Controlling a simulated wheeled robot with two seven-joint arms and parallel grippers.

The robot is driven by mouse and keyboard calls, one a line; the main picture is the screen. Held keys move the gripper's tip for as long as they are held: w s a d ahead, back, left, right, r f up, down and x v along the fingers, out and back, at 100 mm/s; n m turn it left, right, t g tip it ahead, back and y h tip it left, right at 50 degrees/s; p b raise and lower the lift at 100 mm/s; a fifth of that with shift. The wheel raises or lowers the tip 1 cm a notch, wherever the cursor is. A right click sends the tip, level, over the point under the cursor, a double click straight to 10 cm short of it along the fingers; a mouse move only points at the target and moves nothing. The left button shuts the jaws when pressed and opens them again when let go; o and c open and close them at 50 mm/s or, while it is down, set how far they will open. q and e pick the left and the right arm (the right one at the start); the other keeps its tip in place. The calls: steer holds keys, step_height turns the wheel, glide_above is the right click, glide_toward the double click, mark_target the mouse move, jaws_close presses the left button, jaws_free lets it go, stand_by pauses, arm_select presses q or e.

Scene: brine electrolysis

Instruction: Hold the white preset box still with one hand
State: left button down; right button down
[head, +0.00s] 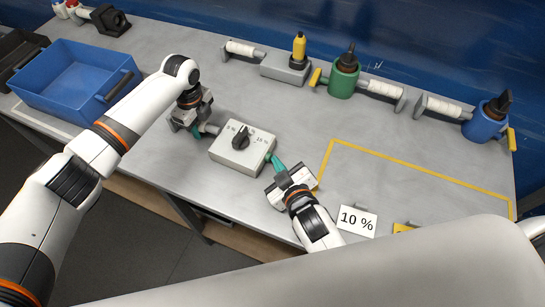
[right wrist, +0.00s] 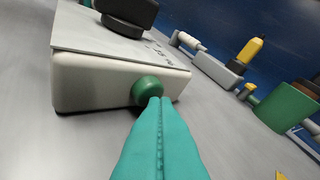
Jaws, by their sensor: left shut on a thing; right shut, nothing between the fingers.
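The white preset box (head: 228,155) sits on the grey table with a black dial (head: 241,139) on top. My left gripper (head: 205,130) is at the box's left side, shut on what looks like a grey grip there; the contact is small and partly hidden. My right gripper (head: 271,158) is shut and empty at the right side, its teal fingers pointing at the box. In the right wrist view the shut fingertips (right wrist: 160,101) are at a round green button (right wrist: 146,90) on the box's side. I cannot tell whether they touch it.
A blue crate (head: 53,92) stands at the left. Along the back are a grey block with a yellow part (head: 299,47), a green holder (head: 343,82) and a blue holder (head: 480,127). A "10 %" card (head: 357,221) stands in front of a clear yellow-outlined area (head: 420,185).

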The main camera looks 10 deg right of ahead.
steer(key=shift+w+a, duration=0.1)
stand_by(0.3)
steer(key=shift+s+d, duration=0.7)
steer(key=shift+d, duration=0.15)
steer(key=shift+s+d, duration=0.95)
steer(key=shift+d, duration=0.25)
steer(key=shift+s+d, duration=0.95)
steer(key=shift+d, duration=0.2)
arm_select(q)
steer(key=c, duration=1)
jaws_free()
steer(key=shift+r, duration=0.1)
